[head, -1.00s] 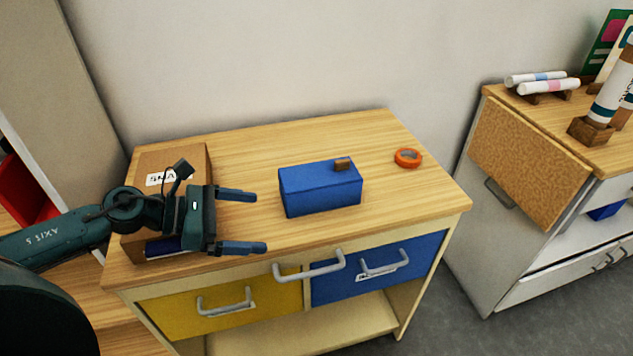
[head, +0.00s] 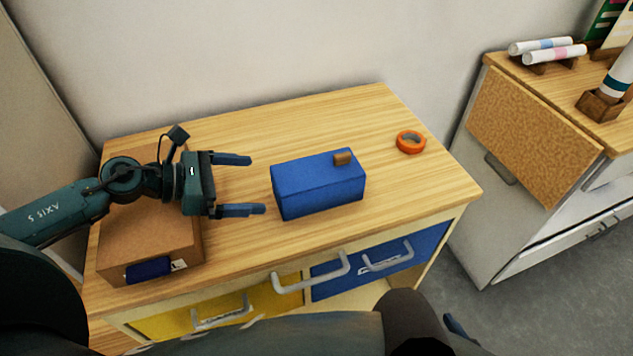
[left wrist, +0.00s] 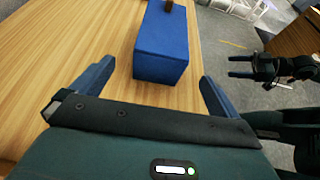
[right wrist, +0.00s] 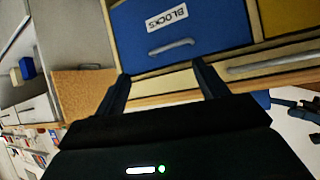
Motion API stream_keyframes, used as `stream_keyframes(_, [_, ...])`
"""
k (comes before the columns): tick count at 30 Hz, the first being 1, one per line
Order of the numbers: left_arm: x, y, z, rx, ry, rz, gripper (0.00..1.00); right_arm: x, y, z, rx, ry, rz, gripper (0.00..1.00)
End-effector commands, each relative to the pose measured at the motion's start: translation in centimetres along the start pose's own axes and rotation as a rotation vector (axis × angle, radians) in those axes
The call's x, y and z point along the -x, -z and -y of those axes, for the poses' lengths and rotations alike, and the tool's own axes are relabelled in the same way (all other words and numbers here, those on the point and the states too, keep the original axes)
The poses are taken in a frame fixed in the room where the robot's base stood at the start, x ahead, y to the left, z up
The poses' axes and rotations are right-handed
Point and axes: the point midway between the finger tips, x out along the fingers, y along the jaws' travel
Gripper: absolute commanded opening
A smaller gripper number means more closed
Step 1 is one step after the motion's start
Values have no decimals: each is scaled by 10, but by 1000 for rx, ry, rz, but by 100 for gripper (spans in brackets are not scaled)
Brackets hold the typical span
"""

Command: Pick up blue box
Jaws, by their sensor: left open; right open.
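The blue box (head: 318,186) sits on the wooden tabletop near its middle, with a small brown block (head: 343,158) on its top. My left gripper (head: 258,184) is open just left of the box, its fingers pointing at it and apart from it. In the left wrist view the blue box (left wrist: 162,45) stands ahead, between the directions of the two open fingers (left wrist: 152,88). My right gripper (right wrist: 160,85) is open and empty, facing the blue drawer front in the right wrist view.
A cardboard box (head: 150,240) stands on the table's left, under my left arm. An orange tape roll (head: 410,142) lies at the right. The table has a yellow drawer (head: 180,322) and a blue drawer (head: 335,278) with protruding handles. A second cabinet (head: 530,140) stands right.

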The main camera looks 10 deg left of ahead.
Motion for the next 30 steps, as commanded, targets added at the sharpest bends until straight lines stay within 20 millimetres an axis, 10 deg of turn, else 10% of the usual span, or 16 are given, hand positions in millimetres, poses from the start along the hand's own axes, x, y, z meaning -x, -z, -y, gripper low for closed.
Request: stream_keyframes(30, [-108,3,3,0,0,0,100,8,-1,-13,-23,-45,66,72])
